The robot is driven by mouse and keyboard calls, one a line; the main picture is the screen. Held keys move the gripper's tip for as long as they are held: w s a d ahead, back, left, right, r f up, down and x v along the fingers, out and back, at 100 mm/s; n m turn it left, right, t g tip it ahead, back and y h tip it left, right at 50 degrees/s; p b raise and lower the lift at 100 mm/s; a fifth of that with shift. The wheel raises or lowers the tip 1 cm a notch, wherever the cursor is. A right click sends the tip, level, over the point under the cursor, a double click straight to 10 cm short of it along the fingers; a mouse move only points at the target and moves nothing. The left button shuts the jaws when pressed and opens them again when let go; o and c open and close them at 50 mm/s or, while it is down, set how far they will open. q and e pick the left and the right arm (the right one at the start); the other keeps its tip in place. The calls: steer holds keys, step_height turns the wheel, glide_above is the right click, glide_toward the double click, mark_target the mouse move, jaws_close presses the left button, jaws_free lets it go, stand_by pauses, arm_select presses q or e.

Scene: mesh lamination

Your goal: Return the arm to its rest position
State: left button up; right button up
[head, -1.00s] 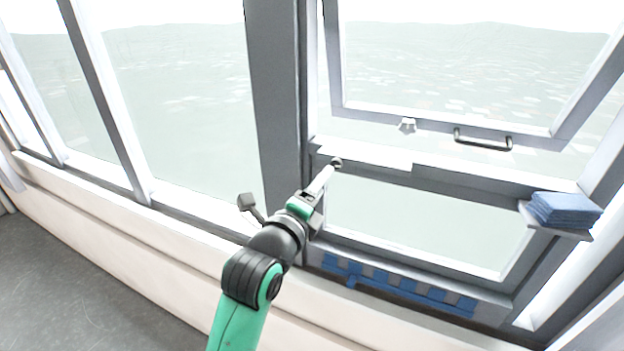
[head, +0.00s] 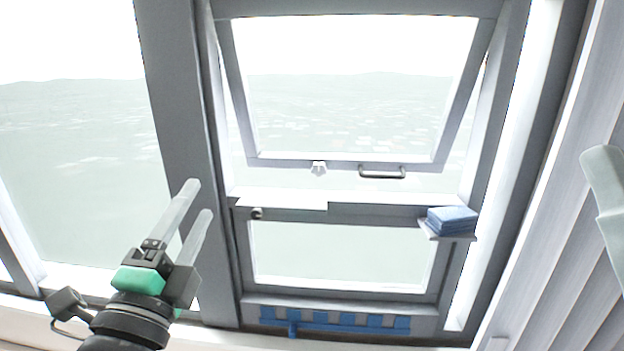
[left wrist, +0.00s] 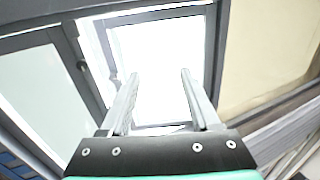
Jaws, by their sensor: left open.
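My left gripper (head: 198,200) is in the lower left of the head view, its two pale fingers pointing up and to the right. The fingers stand apart with nothing between them. In the left wrist view the same open fingers (left wrist: 160,76) point toward the bright window, and no object is between them. My left arm comes in from the bottom left, with only its wrist end showing. My right gripper is not seen.
A tilted-open window sash (head: 345,162) with a dark handle (head: 382,173) is above a fixed lower pane. Blue folded cloths (head: 452,218) lie on a small shelf at right. Blue strips (head: 340,321) line the lower frame. A white strip (head: 280,199) lies on the crossbar.

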arm_select(q)
steer(key=s+r+n+t, duration=0.2)
steer(key=s+r+n, duration=0.3)
steer(key=s+n, duration=0.3)
steer(key=s+r+n+t, duration=0.3)
steer(key=s+r+n, duration=0.3)
steer(key=s+n, duration=0.3)
steer(key=shift+a+r+n+h, duration=0.15)
steer(key=shift+a+n+h, duration=0.25)
steer(key=shift+n, duration=0.1)
